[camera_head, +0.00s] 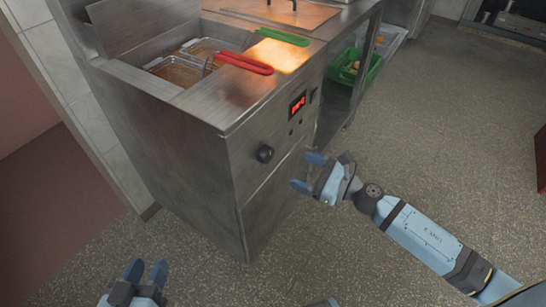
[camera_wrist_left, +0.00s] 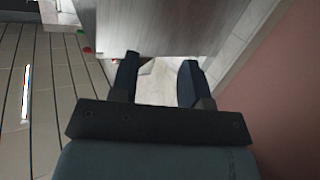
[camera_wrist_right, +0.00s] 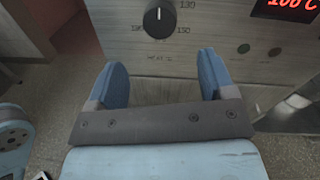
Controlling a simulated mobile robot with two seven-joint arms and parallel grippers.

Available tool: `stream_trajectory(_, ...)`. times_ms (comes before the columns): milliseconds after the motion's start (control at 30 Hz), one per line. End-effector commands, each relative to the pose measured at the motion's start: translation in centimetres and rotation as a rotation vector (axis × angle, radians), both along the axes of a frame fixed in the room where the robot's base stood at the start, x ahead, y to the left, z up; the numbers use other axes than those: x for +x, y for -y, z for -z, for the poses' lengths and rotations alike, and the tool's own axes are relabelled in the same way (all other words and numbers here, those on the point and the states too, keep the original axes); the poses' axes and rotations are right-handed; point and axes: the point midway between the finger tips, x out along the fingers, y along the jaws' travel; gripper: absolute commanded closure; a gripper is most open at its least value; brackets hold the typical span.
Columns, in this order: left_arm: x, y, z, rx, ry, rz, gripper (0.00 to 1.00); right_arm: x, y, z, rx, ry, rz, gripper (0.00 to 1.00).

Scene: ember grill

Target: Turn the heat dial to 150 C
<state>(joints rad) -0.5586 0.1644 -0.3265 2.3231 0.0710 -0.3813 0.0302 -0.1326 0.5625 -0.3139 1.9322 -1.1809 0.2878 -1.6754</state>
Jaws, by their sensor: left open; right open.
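The heat dial (camera_head: 264,153) is a black round knob on the steel front of the fryer (camera_head: 225,165). In the right wrist view the dial (camera_wrist_right: 159,20) shows a white mark pointing up, with printed numbers around it, 130 at upper right and 150 at lower right. A red display (camera_head: 298,103) sits to its right and reads about 100 C in the right wrist view (camera_wrist_right: 290,8). My right gripper (camera_head: 311,171) is open and empty, in front of the panel, right of and below the dial. My left gripper (camera_head: 146,270) is open and empty, low at the left, away from the panel.
A red basket handle (camera_head: 243,63) and a green one (camera_head: 282,37) lie over the fryer top. Two dark buttons (camera_wrist_right: 258,50) sit below the display. A green crate (camera_head: 352,70) stands on a shelf beyond. The floor (camera_head: 420,130) to the right is clear.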

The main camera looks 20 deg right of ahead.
Motion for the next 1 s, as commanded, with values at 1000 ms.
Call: stream_trajectory(1000, -0.6, -0.9, 2.0, 0.052, -0.089, -0.014, 0.57, 6.8, -6.2, 0.0, 0.002, -0.002, 0.001, 0.52)
